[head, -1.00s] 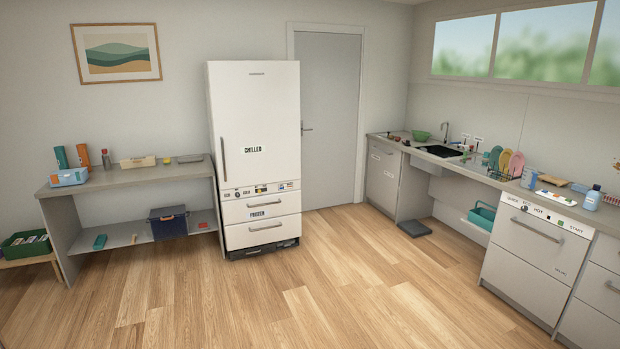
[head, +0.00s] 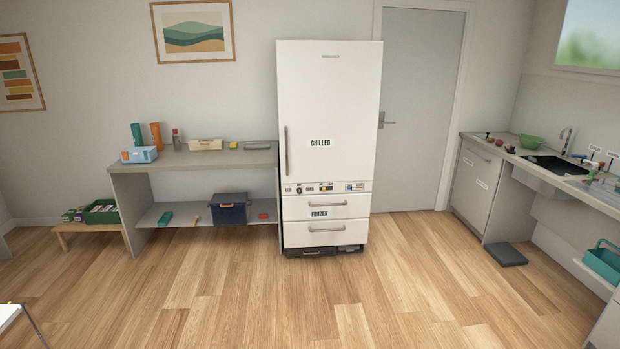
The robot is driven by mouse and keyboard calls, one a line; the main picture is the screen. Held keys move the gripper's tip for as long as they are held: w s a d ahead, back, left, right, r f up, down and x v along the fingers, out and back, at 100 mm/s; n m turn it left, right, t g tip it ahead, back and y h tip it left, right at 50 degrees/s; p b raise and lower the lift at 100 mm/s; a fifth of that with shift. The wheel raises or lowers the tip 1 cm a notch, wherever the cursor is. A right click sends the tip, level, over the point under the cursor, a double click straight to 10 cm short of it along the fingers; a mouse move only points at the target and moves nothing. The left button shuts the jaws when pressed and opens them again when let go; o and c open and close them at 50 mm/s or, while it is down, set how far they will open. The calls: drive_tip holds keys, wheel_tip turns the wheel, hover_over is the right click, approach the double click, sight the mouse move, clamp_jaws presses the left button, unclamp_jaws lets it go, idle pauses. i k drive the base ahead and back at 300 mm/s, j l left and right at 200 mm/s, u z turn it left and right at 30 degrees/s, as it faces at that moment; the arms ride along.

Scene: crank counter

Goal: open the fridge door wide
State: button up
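The white fridge (head: 330,100) stands upright against the back wall, near the middle of the head view. Its tall upper door (head: 345,110), labelled CHILLED, is closed. A vertical grey handle (head: 287,151) runs along the door's left edge. Below it is a strip of controls (head: 325,188), then two closed drawers with horizontal handles, the upper one labelled FROZEN (head: 320,213). My gripper is not in view.
A grey shelf unit (head: 200,162) stands close on the fridge's left, with boxes and bottles on it. A grey room door (head: 420,100) is on its right. A sink counter (head: 500,150) and a dark floor pad (head: 505,254) lie farther right. The wooden floor (head: 320,300) before the fridge is clear.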

sight(328, 96)
drive_tip(key=i+u, duration=0.2)
drive_tip(key=i, duration=0.85)
drive_tip(key=i+l+u, duration=0.2)
drive_tip(key=i, duration=0.8)
drive_tip(key=i+j, duration=0.2)
drive_tip(key=i, duration=0.45)
drive_tip(key=i+j+u, duration=0.1)
drive_tip(key=i, duration=0.55)
drive_tip(key=i+j, duration=0.25)
drive_tip(key=i, duration=0.4)
drive_tip(key=i+j+z, duration=0.2)
drive_tip(key=i, duration=0.3)
drive_tip(key=j, duration=0.1)
